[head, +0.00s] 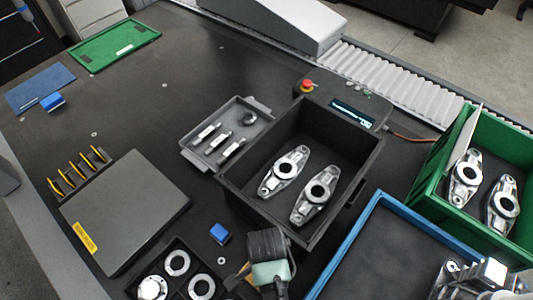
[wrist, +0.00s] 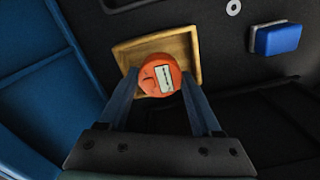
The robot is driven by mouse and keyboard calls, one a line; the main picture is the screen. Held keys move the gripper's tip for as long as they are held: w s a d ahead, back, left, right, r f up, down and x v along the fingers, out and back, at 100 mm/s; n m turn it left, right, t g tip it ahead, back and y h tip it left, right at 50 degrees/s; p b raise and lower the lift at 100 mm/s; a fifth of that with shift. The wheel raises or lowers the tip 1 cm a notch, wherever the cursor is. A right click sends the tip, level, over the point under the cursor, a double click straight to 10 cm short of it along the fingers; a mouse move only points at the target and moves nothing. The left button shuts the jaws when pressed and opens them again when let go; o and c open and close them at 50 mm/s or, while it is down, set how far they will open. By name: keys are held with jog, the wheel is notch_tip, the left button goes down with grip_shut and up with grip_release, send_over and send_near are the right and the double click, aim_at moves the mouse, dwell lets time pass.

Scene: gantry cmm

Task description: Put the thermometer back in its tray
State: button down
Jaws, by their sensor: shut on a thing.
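The thermometer (wrist: 150,83) shows in the wrist view as a round orange body with a white scale label on top. My gripper (wrist: 160,79) is shut on it, with one finger on each side. A shallow tan tray (wrist: 187,42) lies directly behind and below the thermometer, which covers its middle and near part. I cannot tell whether the thermometer touches the tray floor. In the head view only a tan sliver of the tray (head: 237,278) shows beside my gripper (head: 268,255); the thermometer is hidden there.
A blue block (head: 219,233) and a washer (head: 221,260) lie close to the tray. A dark crate (head: 232,188) with metal parts stands behind my gripper, and a blue-rimmed bin (head: 345,245) to its right. A black box of rings (head: 185,246) is at left.

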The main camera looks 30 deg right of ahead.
jog(key=shift+f, duration=1.55)
jog(key=shift+f, duration=0.15)
jog(key=shift+c, duration=0.4)
grip_release()
